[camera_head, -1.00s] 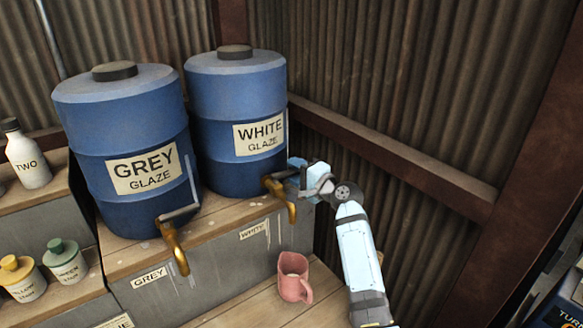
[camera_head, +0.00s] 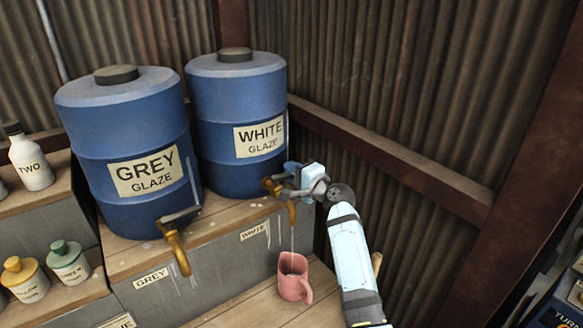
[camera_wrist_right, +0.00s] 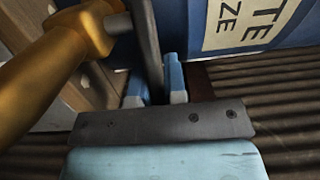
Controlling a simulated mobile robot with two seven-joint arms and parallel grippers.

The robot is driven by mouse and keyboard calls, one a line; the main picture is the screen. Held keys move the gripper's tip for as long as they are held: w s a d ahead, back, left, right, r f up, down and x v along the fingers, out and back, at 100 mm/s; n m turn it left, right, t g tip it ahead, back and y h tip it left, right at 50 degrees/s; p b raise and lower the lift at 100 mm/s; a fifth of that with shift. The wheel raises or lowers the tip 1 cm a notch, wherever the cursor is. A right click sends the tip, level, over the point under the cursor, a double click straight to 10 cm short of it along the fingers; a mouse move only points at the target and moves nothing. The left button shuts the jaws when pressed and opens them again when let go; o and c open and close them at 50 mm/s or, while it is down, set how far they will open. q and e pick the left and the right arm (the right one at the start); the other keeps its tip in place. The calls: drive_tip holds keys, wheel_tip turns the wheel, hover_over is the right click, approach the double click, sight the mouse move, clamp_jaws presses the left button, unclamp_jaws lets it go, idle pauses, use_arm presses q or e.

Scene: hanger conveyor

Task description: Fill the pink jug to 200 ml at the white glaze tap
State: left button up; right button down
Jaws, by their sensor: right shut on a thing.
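The pink jug (camera_head: 293,283) stands upright on the lower wooden shelf, below the white glaze tap (camera_head: 292,212). A thin pale stream runs from the tap's spout down into the jug. The fill level and any marks on the jug are too small to read. My right gripper (camera_head: 290,180) is at the tap, in front of the blue barrel labelled WHITE GLAZE (camera_head: 238,125). In the right wrist view its pale blue fingers (camera_wrist_right: 155,88) are shut on the grey tap lever (camera_wrist_right: 147,45), beside the brass tap body (camera_wrist_right: 60,60). My left gripper is not in view.
The blue GREY GLAZE barrel (camera_head: 127,150) stands to the left, its brass tap (camera_head: 175,250) sticking out forward. Bottles (camera_head: 68,262) stand at the far left. A corrugated wall (camera_head: 400,90) with a beam closes off the right. Bare wooden shelf lies left of the jug.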

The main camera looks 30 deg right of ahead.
drive_tip(key=m+h+p, duration=0.1)
drive_tip(key=s+h+p, duration=0.1)
drive_tip(key=shift+m+t+h, duration=0.3)
drive_tip(key=shift+m+h, duration=0.1)
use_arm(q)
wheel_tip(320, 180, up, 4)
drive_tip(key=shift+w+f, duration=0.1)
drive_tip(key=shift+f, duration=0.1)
use_arm(e)
drive_tip(key=c, duration=1.2)
unclamp_jaws()
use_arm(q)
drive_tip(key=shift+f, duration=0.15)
use_arm(e)
drive_tip(key=shift+o, duration=0.2)
